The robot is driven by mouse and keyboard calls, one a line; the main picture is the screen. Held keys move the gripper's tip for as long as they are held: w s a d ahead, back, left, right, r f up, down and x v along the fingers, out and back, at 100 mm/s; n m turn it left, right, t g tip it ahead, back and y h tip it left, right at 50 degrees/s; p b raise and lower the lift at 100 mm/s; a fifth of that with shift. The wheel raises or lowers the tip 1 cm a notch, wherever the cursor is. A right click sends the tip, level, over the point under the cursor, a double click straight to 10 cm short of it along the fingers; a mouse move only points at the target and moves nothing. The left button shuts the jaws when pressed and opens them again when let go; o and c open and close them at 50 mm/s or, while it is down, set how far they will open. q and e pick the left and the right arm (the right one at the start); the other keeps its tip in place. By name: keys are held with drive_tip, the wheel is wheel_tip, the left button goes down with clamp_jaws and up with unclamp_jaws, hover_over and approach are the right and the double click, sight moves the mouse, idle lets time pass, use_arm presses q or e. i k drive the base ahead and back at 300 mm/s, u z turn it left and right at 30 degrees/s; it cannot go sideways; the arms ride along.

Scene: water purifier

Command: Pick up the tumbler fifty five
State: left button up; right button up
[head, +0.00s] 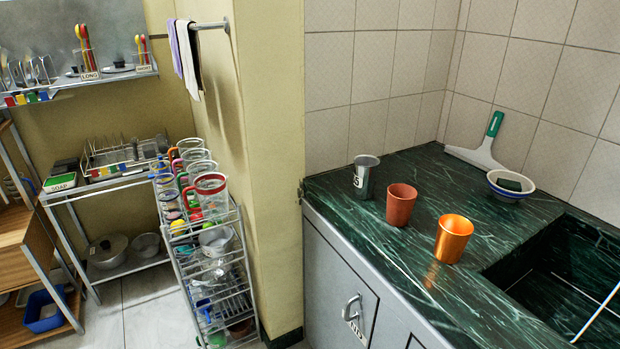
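A grey metal tumbler (364,177) stands upright at the back left of the green marble counter. A shiny orange tumbler (453,238) stands further right and nearer still. The three are apart from each other. Neither of my grippers is in view.
A bowl (511,186) with a dark item and a green-handled squeegee (481,147) are at the back wall. A sunken basin (560,270) lies at right. A rack of pitchers (215,270) stands left of the wall pillar (262,150). Bare counter (440,183) lies behind the tumblers.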

sight(366, 167)
drive_tip(key=u, duration=1.2)
drive_tip(key=i, duration=1.6)
drive_tip(key=z, duration=2.25)
